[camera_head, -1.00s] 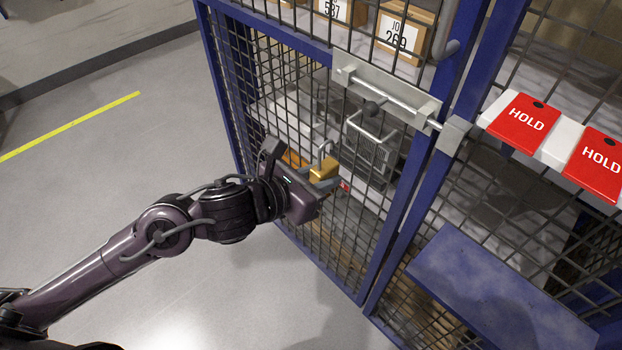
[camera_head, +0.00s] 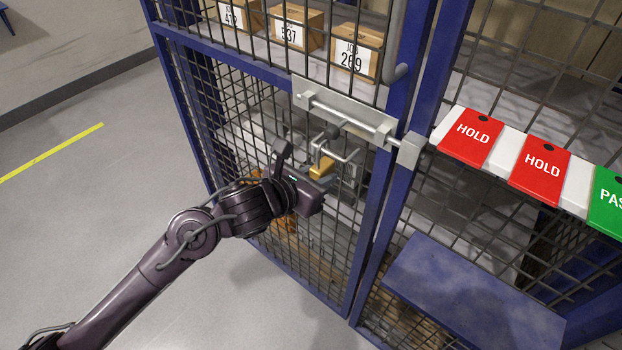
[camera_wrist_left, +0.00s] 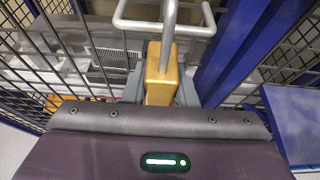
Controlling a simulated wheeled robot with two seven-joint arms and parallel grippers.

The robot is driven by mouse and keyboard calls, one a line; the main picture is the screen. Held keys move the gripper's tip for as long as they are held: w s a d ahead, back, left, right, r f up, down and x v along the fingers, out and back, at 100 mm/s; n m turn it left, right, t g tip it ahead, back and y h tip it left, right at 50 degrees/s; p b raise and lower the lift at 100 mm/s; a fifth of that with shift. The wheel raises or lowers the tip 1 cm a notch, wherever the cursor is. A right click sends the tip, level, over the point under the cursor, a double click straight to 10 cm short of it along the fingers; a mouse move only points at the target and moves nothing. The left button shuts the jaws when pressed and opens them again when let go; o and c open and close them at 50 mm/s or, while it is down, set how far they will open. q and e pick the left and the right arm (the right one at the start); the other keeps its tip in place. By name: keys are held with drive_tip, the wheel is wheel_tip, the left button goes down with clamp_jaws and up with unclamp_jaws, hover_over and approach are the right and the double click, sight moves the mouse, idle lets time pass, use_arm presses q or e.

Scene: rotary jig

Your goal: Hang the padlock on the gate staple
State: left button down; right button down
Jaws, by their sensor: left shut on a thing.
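The padlock has a brass body (camera_head: 321,167) and a grey shackle. My left gripper (camera_head: 317,175) is shut on the body and holds the padlock upright in front of the mesh gate. In the left wrist view the padlock (camera_wrist_left: 160,82) sits between the fingers with its shackle pointing up. The gate staple, a squared loop of grey rod (camera_head: 350,156), sticks out below the slide bolt. In the wrist view the shackle overlaps the staple (camera_wrist_left: 135,24); I cannot tell whether it passes through or only in front. My right gripper is out of view.
A slide bolt on a grey plate (camera_head: 345,108) runs across the gate above the staple, towards a blue post. HOLD signs (camera_head: 470,137) and a blue sloped panel (camera_head: 475,295) are at right. Boxes (camera_head: 355,53) stand behind the mesh. The floor at left is clear.

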use_arm(q)
drive_tip(key=shift+w+d+r, duration=0.15)
drive_tip(key=shift+w+d, duration=0.35)
drive_tip(key=shift+w, duration=0.1)
drive_tip(key=shift+w+f+b, duration=0.1)
drive_tip(key=shift+f+b, duration=0.2)
drive_tip(key=shift+f, duration=0.2)
drive_tip(key=shift+f+b, duration=0.7)
drive_tip(key=shift+b, duration=0.1)
drive_tip(key=c, duration=1.1)
unclamp_jaws()
